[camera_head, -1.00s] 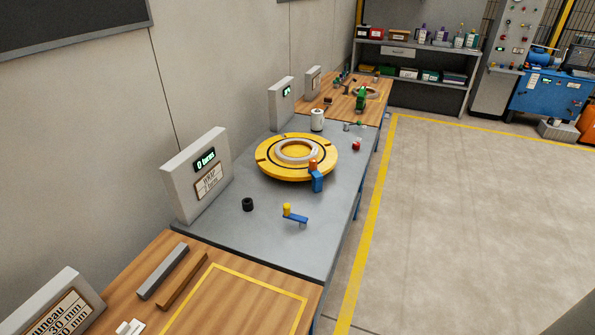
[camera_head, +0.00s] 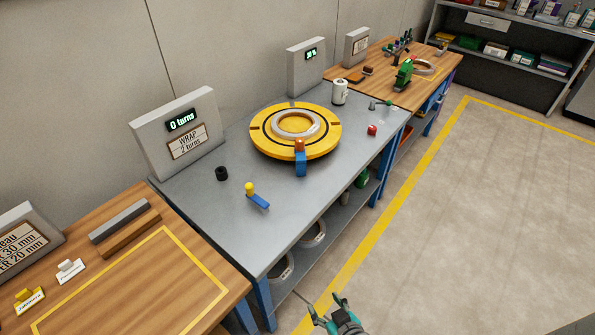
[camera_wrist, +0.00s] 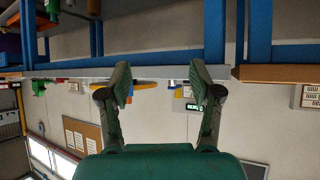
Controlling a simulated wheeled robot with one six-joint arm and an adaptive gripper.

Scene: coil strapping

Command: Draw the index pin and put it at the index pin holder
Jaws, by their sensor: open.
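A pin with an orange-red knob (camera_head: 299,146), which looks like the index pin, stands upright in a blue block (camera_head: 300,165) at the front edge of the yellow turntable (camera_head: 265,148). A short black cylinder (camera_head: 221,173), possibly the index pin holder, stands on the grey bench to the left of the turntable. My gripper (camera_head: 326,303) is low in front of the bench, over the floor and well away from the pin. Its two fingers are spread and empty in the wrist view (camera_wrist: 160,76), where the bench edge and part of the turntable show beyond them.
A yellow knob on a blue arm (camera_head: 257,198) stands near the bench's front. A grey ring (camera_head: 295,125) lies on the turntable. A white roll (camera_head: 339,92) and a red item (camera_head: 372,130) are farther back. A wooden bench (camera_head: 130,270) adjoins at left. The floor at right is clear.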

